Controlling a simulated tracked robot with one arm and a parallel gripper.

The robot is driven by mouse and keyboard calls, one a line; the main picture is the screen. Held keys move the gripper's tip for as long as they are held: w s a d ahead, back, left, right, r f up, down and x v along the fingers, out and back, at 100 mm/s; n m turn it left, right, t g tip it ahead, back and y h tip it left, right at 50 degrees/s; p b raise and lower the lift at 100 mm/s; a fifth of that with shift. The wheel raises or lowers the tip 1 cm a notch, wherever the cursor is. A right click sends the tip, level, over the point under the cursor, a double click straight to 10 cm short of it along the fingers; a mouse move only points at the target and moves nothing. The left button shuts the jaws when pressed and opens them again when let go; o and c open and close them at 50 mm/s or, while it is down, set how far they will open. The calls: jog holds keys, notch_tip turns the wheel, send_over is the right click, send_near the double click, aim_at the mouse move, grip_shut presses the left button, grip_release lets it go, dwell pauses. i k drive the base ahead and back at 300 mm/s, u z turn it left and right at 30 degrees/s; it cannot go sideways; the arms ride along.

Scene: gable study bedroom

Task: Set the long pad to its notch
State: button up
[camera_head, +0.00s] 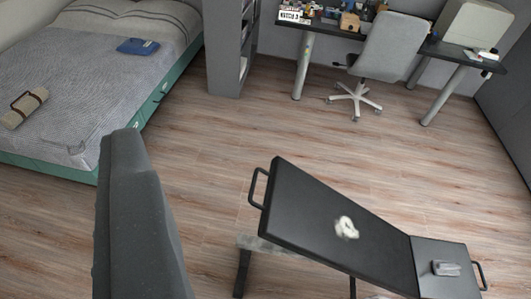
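The long black pad (318,217) of a bench lies in the lower right. It slopes, with its left end raised above the floor and its right end meeting a shorter black pad (428,255). A black handle (256,187) is fixed at its left end. Below it are a pale bar (262,244) and dark legs. The notch is hidden under the pad. A dark grey piece (138,225), apparently the end of my arm with my gripper, rises at the lower left, apart from the pad. I cannot make out its fingers.
A small white item (346,228) lies on the long pad, and a grey item (445,268) on the short pad. Wooden floor (215,150) is clear around the bench. A bed (75,85) stands left; a desk (330,27) and grey swivel chair (388,48) stand behind.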

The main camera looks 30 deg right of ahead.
aim_at(301, 214)
jog(key=z, duration=0.4)
jog(key=i, duration=0.75)
jog(key=z, duration=0.6)
jog(key=k, duration=0.8)
jog(key=z, duration=0.2)
jog(key=i, duration=0.8)
jog(key=u, duration=0.1)
